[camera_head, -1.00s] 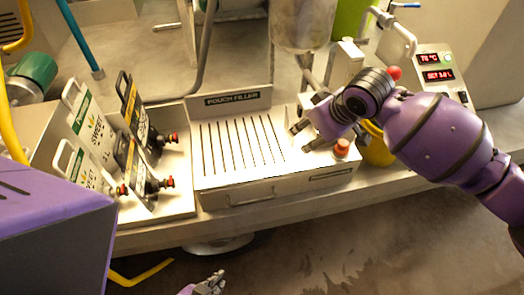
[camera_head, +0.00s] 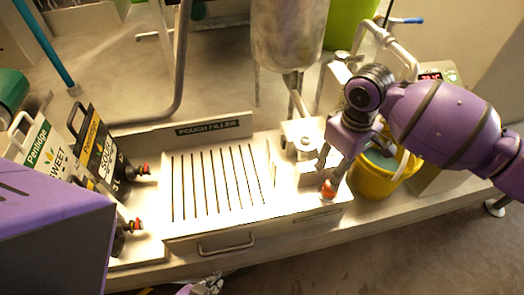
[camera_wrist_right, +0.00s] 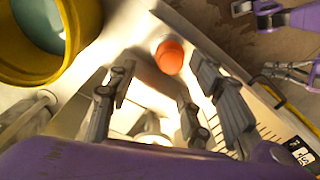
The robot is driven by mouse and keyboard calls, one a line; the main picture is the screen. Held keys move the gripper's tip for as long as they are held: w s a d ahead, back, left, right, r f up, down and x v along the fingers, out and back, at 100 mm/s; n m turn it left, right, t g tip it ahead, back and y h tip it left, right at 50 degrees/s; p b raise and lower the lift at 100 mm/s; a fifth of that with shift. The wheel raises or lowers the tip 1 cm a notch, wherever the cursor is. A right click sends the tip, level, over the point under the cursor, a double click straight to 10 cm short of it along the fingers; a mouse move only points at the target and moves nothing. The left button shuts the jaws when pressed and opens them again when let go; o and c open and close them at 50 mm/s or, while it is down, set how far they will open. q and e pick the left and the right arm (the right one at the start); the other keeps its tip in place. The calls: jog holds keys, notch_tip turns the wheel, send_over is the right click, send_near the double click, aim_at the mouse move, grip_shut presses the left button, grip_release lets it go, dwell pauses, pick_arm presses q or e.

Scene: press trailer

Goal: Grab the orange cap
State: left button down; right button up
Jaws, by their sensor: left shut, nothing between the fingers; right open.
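The orange cap (camera_head: 329,189) sits at the right front corner of the pouch filler (camera_head: 255,240). In the right wrist view the round orange cap (camera_wrist_right: 170,57) shows just ahead of the fingertips, between their two sides. My right gripper (camera_head: 333,168) is open and points down at the cap, its fingers partly covering it in the head view. The open fingers also show in the right wrist view (camera_wrist_right: 162,82). Whether they touch the cap cannot be told. My left gripper (camera_head: 208,286) is shut and empty at the bottom edge of the head view.
A yellow bucket (camera_head: 375,184) stands close right of the right gripper. A metal vessel (camera_head: 287,35) hangs behind the filler. Pouches with red-capped spouts (camera_head: 100,145) stand at the left. The slotted filler top (camera_head: 262,165) is clear.

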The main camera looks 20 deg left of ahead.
aim_at(330, 189)
jog(key=f, duration=0.1)
jog(key=s+f, duration=0.2)
jog(key=shift+d+f, duration=0.15)
jog(key=shift+f, duration=0.15)
jog(key=f, duration=0.2)
jog(key=shift+w+f, duration=0.3)
jog(key=shift+f, duration=0.1)
jog(key=shift+w+f, duration=0.15)
jog(key=shift+f, duration=0.1)
jog(key=shift+r, duration=0.2)
pick_arm(q)
jog(key=shift+s+a+f, duration=0.1)
jog(key=shift+s+a, duration=0.15)
jog(key=shift+s, duration=0.4)
pick_arm(e)
jog(key=c, duration=1.1)
